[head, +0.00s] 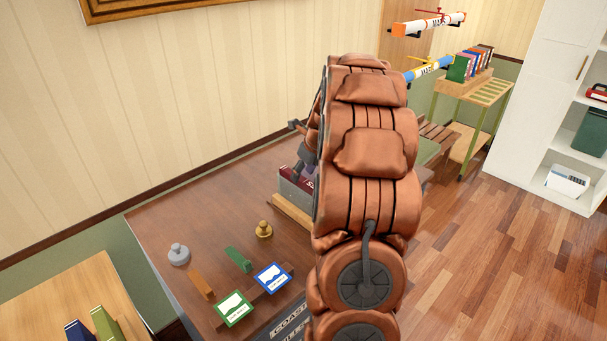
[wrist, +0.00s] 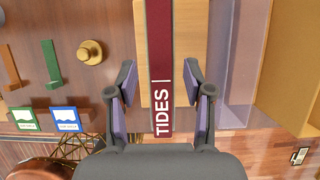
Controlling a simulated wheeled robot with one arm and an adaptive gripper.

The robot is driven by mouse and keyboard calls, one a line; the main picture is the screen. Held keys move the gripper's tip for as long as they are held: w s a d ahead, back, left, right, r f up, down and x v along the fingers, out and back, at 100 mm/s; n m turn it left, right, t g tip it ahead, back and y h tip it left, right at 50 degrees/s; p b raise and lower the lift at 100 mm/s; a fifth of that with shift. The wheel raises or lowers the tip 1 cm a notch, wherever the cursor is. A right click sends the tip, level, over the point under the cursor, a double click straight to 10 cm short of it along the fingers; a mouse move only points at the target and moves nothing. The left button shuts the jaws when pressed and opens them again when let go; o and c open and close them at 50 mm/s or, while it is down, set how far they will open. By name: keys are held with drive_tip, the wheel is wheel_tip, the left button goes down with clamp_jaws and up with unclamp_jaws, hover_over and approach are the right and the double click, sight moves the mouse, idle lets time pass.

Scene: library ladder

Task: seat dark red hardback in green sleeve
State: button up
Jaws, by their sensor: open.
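The dark red hardback (wrist: 160,60) shows its spine, lettered TIDES, in the wrist view. My gripper (wrist: 158,72) is open, with one finger on each side of the spine and a gap on both sides. In the head view a dark red hardback (head: 297,180) shows in a grey bin, partly behind my arm, which hides most of the gripper. A slim green piece (head: 238,259) lies on the brown desk and also shows in the wrist view (wrist: 52,63). I cannot tell whether it is the green sleeve; no other sleeve is clear.
A grey bin wall (wrist: 235,60) stands right of the book. A brass knobbed piece (head: 264,229), a grey one (head: 179,254), an orange-brown bar (head: 202,285), a green card (head: 235,308) and a blue card (head: 272,278) are on the desk. A book rack (head: 470,75) stands farther back.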

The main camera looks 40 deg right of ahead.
drive_tip(key=b+v, duration=0.4)
drive_tip(key=v, duration=0.8)
drive_tip(key=shift+r, duration=0.2)
drive_tip(key=s+a+f+n+g+y, duration=0.1)
drive_tip(key=s+a+f+n, duration=0.15)
drive_tip(key=a+n, duration=0.8)
drive_tip(key=s+a+f+n+g, duration=0.15)
drive_tip(key=s+a+n, duration=0.35)
drive_tip(key=a, duration=1)
drive_tip(key=s+a+f+n+g, duration=0.1)
drive_tip(key=s+a+f+n, duration=0.1)
drive_tip(key=s+a+n, duration=0.2)
drive_tip(key=s+a+f+n+g, duration=0.1)
drive_tip(key=s+a+f+n, duration=0.2)
drive_tip(key=s+n, duration=0.5)
drive_tip(key=s+a+f+n+g+h, duration=0.1)
drive_tip(key=s+a+f+n, duration=0.1)
drive_tip(key=s+a+n, duration=0.3)
drive_tip(key=s+n, duration=0.2)
drive_tip(key=n, duration=0.1)
drive_tip(key=shift+f+n+g, duration=0.25)
drive_tip(key=shift+n+g, duration=0.1)
